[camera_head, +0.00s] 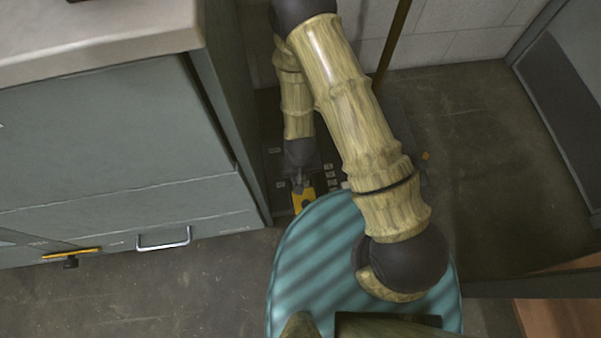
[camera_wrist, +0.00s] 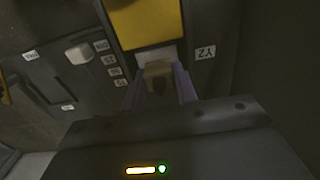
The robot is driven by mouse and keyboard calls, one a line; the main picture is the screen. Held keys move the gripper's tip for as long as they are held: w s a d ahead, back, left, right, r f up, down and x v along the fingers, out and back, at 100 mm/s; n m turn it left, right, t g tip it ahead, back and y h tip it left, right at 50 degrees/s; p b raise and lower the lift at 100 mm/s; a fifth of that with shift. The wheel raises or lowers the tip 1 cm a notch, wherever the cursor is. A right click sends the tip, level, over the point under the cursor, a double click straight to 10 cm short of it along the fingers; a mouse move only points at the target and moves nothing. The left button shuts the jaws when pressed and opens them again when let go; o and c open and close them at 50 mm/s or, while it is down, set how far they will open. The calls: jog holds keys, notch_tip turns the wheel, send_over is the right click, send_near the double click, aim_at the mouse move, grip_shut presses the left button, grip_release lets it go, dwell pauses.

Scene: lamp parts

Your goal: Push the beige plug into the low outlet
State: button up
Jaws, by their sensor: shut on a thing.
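The beige plug (camera_wrist: 158,70) is between the purple-grey fingers of my gripper (camera_wrist: 160,82) in the wrist view, which is shut on it. The plug's far end faces a pale grey block (camera_wrist: 163,54) on the dark panel (camera_wrist: 112,88), just below a yellow plate (camera_wrist: 146,22). The plug looks up against this block, but I cannot tell whether it is seated. The block may be the low outlet; no marking on it shows. In the head view my gripper (camera_head: 301,184) is low beside the cabinet, at the yellow plate (camera_head: 305,199), and the plug cannot be made out.
Another pale block (camera_wrist: 78,54) and several white labels, one reading YZ (camera_wrist: 205,52), are on the panel. A grey-green cabinet (camera_head: 110,140) stands close on the left. A teal striped round surface (camera_head: 310,265) is in front. Floor at right (camera_head: 490,150) is clear.

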jog(key=shift+f, duration=0.1)
dwell(0.3)
jog(key=o, duration=1.2)
jog(key=shift+c, duration=0.2)
notch_tip(320, 180, up, 17)
jog(key=p, duration=0.9)
jog(key=shift+r, duration=0.2)
